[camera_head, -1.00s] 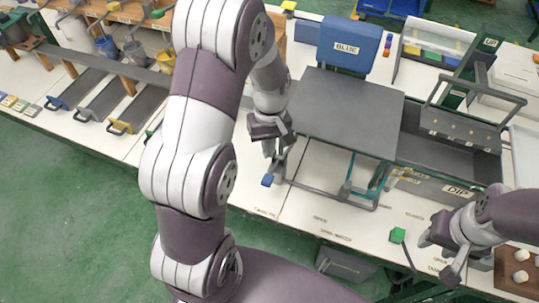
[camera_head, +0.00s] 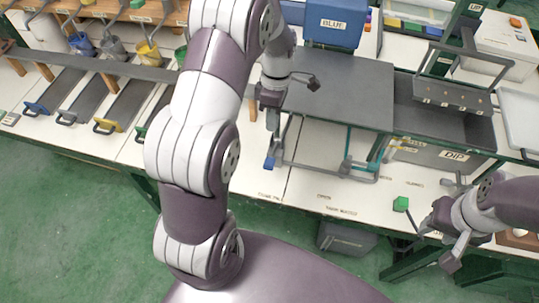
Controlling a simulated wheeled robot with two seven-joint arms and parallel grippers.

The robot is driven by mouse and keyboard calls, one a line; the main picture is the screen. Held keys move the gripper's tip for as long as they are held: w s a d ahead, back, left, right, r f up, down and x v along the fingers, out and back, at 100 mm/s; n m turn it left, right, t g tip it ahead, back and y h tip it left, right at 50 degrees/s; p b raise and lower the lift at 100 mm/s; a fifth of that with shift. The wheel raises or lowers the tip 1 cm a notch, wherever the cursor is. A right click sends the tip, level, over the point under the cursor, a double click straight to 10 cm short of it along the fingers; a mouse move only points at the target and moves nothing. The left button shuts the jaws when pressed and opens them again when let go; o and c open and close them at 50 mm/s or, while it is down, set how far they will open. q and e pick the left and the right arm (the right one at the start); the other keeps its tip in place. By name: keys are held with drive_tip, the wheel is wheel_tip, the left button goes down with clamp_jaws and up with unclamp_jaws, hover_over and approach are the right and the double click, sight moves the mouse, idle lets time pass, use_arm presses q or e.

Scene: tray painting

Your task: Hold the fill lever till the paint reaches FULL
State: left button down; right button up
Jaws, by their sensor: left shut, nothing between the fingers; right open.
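A small blue grip (camera_head: 269,163), likely the fill lever's handle, shows at the front left corner of the grey frame under a flat grey plate (camera_head: 340,90). A blue tank (camera_head: 335,30) labelled BLUE stands behind the plate. My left gripper (camera_head: 272,122) is shut and empty, pointing down just behind the blue grip in the picture. I cannot tell whether it touches the grip. The paint level and a FULL mark cannot be made out. My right gripper (camera_head: 436,245) is open and empty at the table's front right edge.
A dark trough (camera_head: 440,118) with a DIP label stands right of the plate. Paint pots and grey ramps with coloured handles fill the left.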

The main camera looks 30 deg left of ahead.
sight(269, 161)
use_arm(q)
drive_tip(key=p+x, duration=0.3)
drive_tip(key=x, duration=0.7)
drive_tip(key=shift+f, duration=0.1)
drive_tip(key=shift+p+x, duration=0.3)
drive_tip(key=shift+x, duration=0.45)
use_arm(e)
wheel_tip(269, 161, up, 2)
drive_tip(key=shift+r, duration=0.15)
